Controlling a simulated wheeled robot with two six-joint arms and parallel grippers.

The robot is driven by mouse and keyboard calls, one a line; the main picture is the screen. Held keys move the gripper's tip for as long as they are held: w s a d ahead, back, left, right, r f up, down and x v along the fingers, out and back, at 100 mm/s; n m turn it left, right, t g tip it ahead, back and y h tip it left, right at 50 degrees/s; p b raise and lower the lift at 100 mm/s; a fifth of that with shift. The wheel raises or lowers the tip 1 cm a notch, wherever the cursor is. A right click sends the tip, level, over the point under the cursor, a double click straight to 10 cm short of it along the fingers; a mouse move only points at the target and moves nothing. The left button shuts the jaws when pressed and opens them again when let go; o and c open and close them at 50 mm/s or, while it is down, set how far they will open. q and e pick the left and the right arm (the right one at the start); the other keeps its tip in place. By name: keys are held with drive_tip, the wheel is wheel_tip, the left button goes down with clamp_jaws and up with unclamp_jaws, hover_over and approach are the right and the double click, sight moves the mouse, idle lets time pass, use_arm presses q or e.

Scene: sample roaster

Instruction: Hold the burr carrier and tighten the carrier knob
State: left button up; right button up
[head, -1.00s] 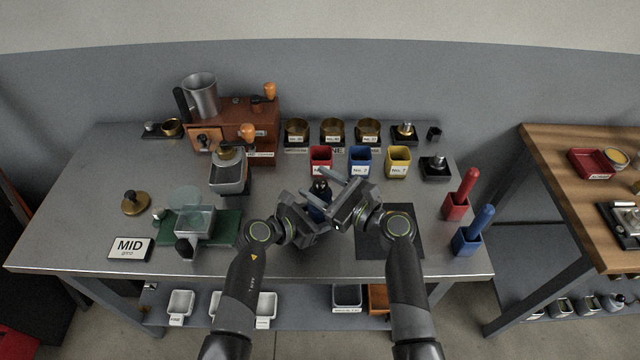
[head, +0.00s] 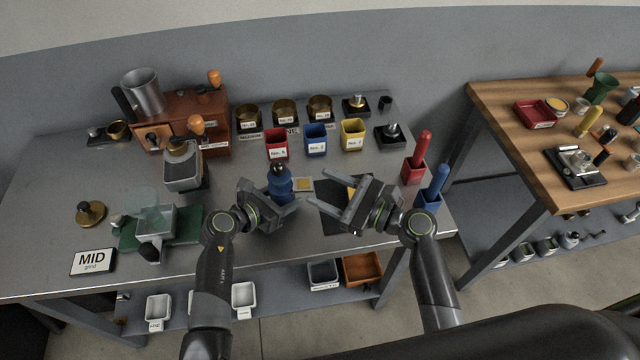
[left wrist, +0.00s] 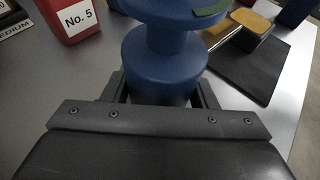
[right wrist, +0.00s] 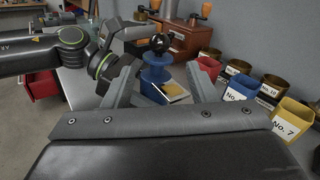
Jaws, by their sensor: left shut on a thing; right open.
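The burr carrier (head: 282,187) is a blue, waisted body standing upright on the bench, with a dark round knob (head: 279,167) on top. My left gripper (head: 284,205) is shut on the carrier's lower part; the left wrist view shows the blue body (left wrist: 160,65) between its fingers. My right gripper (head: 345,195) is open and empty, to the right of the carrier and apart from it. In the right wrist view the carrier (right wrist: 153,78) and black knob (right wrist: 159,43) appear beyond the open fingers. Whether the knob is tight cannot be seen.
A small yellow-topped block (head: 303,184) lies just right of the carrier. A black mat (head: 335,222) lies under my right gripper. Red (head: 277,145), blue (head: 316,141) and yellow (head: 353,136) cups stand behind. Red (head: 414,168) and blue (head: 428,200) handled tools stand at right.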

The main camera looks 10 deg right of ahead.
drive_tip(key=n+g+y, duration=0.3)
drive_tip(key=n+g, duration=0.1)
drive_tip(key=g, duration=0.2)
approach(278, 167)
drive_tip(key=w+a, duration=0.1)
drive_tip(key=w+a+f, duration=0.1)
drive_tip(key=shift+a+f, duration=0.25)
drive_tip(key=shift+f, duration=0.05)
drive_tip(key=shift+n, duration=0.3)
drive_tip(key=x, duration=0.7)
drive_tip(key=shift+a+r, duration=0.1)
drive_tip(key=shift+a, duration=0.15)
